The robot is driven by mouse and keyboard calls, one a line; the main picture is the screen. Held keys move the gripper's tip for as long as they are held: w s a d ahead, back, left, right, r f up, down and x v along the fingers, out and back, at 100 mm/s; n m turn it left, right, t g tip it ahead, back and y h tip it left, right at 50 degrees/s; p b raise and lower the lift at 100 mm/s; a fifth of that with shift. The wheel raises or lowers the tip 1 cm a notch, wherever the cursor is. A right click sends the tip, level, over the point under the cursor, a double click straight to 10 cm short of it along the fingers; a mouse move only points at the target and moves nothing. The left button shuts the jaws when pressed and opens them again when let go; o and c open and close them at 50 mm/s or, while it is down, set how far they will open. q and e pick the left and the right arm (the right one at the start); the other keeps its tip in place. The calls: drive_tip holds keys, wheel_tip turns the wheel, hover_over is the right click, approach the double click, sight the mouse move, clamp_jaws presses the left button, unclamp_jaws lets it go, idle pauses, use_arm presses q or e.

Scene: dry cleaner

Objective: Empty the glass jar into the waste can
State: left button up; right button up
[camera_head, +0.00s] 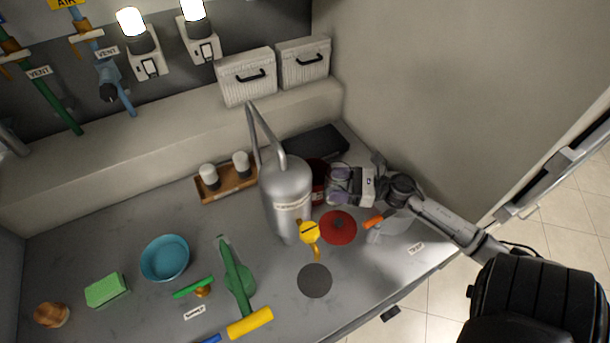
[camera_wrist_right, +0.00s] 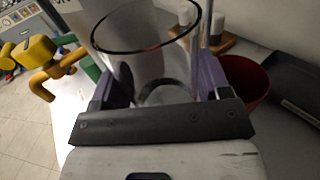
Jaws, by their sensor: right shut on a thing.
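My right gripper (camera_head: 341,186) is shut on the glass jar, beside the steel tank on the counter. In the right wrist view, the clear glass jar (camera_wrist_right: 150,65) sits between the purple fingers of the right gripper (camera_wrist_right: 155,85), its dark rim at the top of the picture. I cannot make out any contents or the exact tilt. A dark red can (camera_head: 317,178), which looks like the waste can, stands between tank and gripper, partly hidden. In the wrist view, the red can (camera_wrist_right: 246,82) is just right of the jar. My left gripper is not in view.
The tall steel tank (camera_head: 287,200) with its yellow valve (camera_head: 309,233) stands close to the gripper. A red disc (camera_head: 338,227) lies in front. A dark tray (camera_head: 312,148) and a wooden tray (camera_head: 225,188) are behind. A teal bowl (camera_head: 165,258) is left.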

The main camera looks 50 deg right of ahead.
drive_tip(key=shift+d+f+h, duration=0.3)
drive_tip(key=shift+d+f, duration=0.05)
drive_tip(key=shift+f, duration=0.35)
drive_tip(key=shift+d+f, duration=0.1)
drive_tip(key=shift+f, duration=0.05)
drive_tip(key=shift+m, duration=0.3)
